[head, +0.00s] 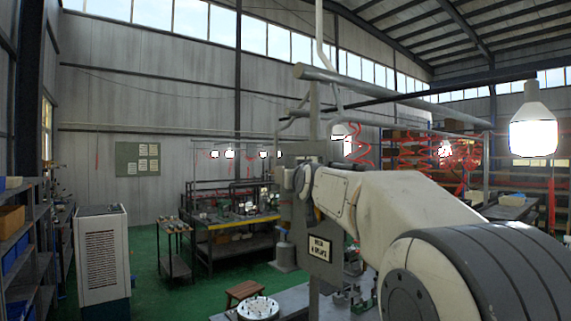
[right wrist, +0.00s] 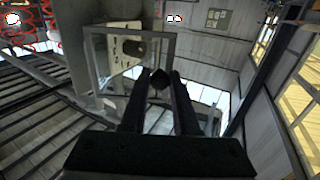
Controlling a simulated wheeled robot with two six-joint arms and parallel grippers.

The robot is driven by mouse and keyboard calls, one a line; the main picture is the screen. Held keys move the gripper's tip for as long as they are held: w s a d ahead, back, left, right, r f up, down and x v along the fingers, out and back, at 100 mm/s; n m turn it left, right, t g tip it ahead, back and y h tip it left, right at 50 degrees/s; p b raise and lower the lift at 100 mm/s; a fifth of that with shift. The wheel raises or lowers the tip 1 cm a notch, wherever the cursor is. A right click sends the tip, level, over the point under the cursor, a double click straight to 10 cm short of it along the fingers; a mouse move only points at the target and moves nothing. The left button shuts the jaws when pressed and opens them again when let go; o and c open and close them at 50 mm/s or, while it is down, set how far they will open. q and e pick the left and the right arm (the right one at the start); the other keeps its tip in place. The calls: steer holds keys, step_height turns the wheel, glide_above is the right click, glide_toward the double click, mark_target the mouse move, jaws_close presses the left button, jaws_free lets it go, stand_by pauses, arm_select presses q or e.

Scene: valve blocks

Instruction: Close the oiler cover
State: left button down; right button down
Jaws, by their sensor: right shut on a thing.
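In the right wrist view, my right gripper (right wrist: 158,74) is shut on a small dark knob (right wrist: 159,80) between its fingertips. Just beyond the fingertips is a clear box-like piece with a grey frame (right wrist: 88,60), which may be the oiler cover. A pale plate with dark holes (right wrist: 122,58) shows through it. I cannot tell from this angle how far the cover stands open. In the head view my right arm reaches in from the right to the middle. Its gripper and the held knob are hidden there. My left gripper is in neither view.
A round white tray (head: 258,308) and a brown stool (head: 244,290) stand low in front. A workbench (head: 236,225), a white cabinet (head: 102,255) and shelves (head: 25,240) stand farther left.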

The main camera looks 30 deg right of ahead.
stand_by(0.4)
steer(key=c, duration=0.7)
jaws_free()
steer(key=shift+o, duration=0.2)
steer(key=v, duration=1)
steer(key=shift+s, duration=0.1)
